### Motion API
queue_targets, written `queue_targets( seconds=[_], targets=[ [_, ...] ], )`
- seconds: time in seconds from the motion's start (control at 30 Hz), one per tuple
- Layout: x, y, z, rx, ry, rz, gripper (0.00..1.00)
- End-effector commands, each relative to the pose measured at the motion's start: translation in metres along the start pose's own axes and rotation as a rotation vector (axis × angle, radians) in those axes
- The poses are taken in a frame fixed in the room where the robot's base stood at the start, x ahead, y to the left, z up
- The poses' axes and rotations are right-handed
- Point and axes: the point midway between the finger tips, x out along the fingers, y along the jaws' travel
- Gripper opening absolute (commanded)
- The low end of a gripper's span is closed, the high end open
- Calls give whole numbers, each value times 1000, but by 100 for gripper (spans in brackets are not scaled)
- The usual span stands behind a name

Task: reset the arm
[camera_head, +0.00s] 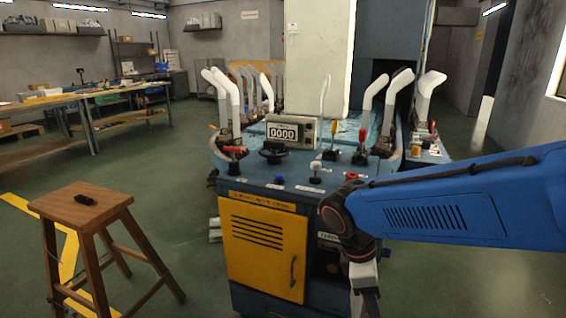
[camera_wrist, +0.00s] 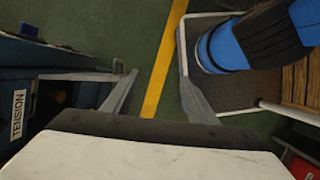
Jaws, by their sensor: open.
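My blue arm reaches in from the right in the head camera view, in front of the sock boarding machine (camera_head: 312,215). It bends down at a dark wrist joint. My gripper (camera_head: 365,303) hangs below that joint at the bottom edge, beside the machine's front right corner, and its tips are cut off there. In the wrist view my gripper (camera_wrist: 157,88) has its two grey fingers spread wide apart. Only floor with a yellow stripe (camera_wrist: 163,65) shows between them, and nothing is held.
The machine carries several white upright foot-shaped boards (camera_head: 228,95), a counter (camera_head: 290,131) reading 0000, and levers and knobs on top. A wooden stool (camera_head: 85,205) with a small black object stands at left. Workbenches (camera_head: 90,97) stand farther back. Green floor is open between them.

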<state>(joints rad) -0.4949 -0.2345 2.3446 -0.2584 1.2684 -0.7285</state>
Motion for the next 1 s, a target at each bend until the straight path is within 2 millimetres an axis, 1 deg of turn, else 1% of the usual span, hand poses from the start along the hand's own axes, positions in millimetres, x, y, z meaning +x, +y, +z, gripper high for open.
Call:
queue_targets(
  seconds=[0.03, 0.2, 0.4, 0.6, 0.8, 0.9, 1.0],
  targets=[
    [-1, -2, 11, 82, 38, 8, 53],
    [-2, -10, 38, 357, 162, 25, 53],
    [-4, -22, 66, 678, 307, 40, 53],
    [-6, -34, 89, 998, 454, 50, 53],
    [-8, -44, 104, 1244, 574, 55, 53],
    [-8, -47, 108, 1315, 610, 54, 53],
    [-8, -48, 110, 1348, 628, 55, 53]
  ],
)
